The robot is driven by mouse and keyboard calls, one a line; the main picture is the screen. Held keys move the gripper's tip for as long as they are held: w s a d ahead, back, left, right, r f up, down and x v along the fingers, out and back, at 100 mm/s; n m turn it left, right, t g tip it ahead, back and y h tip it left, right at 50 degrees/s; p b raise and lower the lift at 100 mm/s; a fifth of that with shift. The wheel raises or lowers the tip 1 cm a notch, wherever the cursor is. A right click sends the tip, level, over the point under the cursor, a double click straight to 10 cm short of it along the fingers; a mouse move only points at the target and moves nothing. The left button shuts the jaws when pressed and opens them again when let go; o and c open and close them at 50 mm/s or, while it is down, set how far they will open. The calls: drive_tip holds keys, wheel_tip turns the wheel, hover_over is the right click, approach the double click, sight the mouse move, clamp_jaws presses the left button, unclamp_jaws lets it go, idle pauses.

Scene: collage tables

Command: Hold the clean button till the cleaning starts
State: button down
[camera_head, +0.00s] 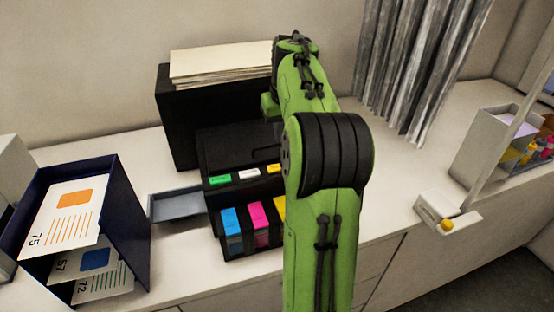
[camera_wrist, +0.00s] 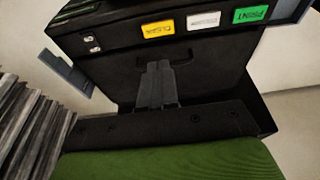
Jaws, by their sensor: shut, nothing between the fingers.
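The black printer (camera_head: 235,146) stands on the counter, partly hidden by my green arm. Its green button (camera_head: 220,180), white button (camera_head: 248,174) and yellow button (camera_head: 273,168) sit in a row above the ink cartridges. In the wrist view the row is reversed: yellow button (camera_wrist: 158,28), white button (camera_wrist: 203,20) and green button (camera_wrist: 251,14), which reads PRINT. The yellow and white lettering is too blurred to read surely. My gripper (camera_wrist: 157,68) is shut and empty over the black top, in line with the yellow button and apart from it in the picture. The head view hides its fingertips.
Cyan (camera_head: 231,229) and magenta (camera_head: 258,222) cartridges sit at the printer's front. A grey tray (camera_head: 176,205) and a dark blue box (camera_head: 125,200) with cards stand left. Paper (camera_head: 220,62) rises behind; grey curtain strips (camera_head: 415,65) hang at right. Counter right of my arm is mostly clear.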

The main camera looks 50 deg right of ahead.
sight(277, 168)
drive_tip(key=x, duration=0.6)
drive_tip(key=s+b+x, duration=0.1)
drive_tip(key=x, duration=0.3)
drive_tip(key=shift+a+f, duration=0.15)
drive_tip(key=shift+f, duration=0.3)
